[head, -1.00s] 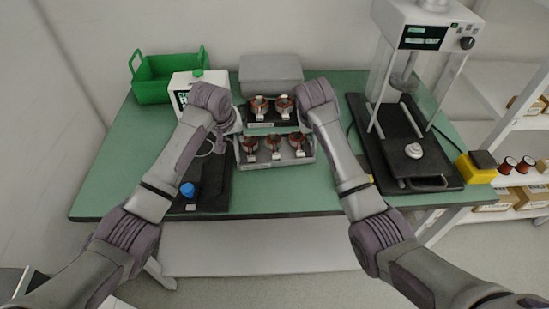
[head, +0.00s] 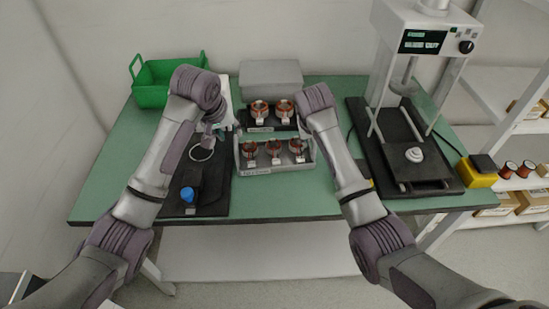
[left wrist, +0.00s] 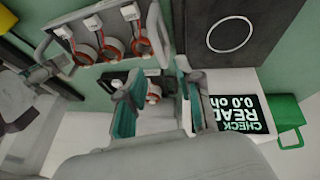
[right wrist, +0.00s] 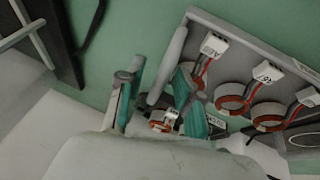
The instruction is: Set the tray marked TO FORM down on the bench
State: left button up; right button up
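The grey tray (head: 294,166) sits level, seemingly on the bench (head: 105,185), with three copper-wound stators in it. The label on its front is too small to read. My left gripper (head: 213,136) is off the tray's left end, apart from it. Its teal-padded fingers (left wrist: 157,103) are spread and empty in the left wrist view. My right gripper (head: 304,128) is at the tray's right end. In the right wrist view its fingers (right wrist: 158,92) are spread, with the tray's grey end bar (right wrist: 167,66) in the gap; contact cannot be told.
A dark holder with two stators (head: 270,124) stands close behind the tray. A black fixture with a blue knob (head: 187,194) lies to the left. A green crate (head: 170,90) and a grey box (head: 270,78) stand behind. A press-like machine (head: 408,170) is right.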

pick_arm(q)
jog(key=v, duration=0.4)
jog(key=shift+r, duration=0.15)
pick_arm(e)
jog(key=v, duration=1.2)
pick_arm(q)
jog(key=shift+s, duration=0.15)
pick_arm(e)
jog(key=shift+f, duration=0.15)
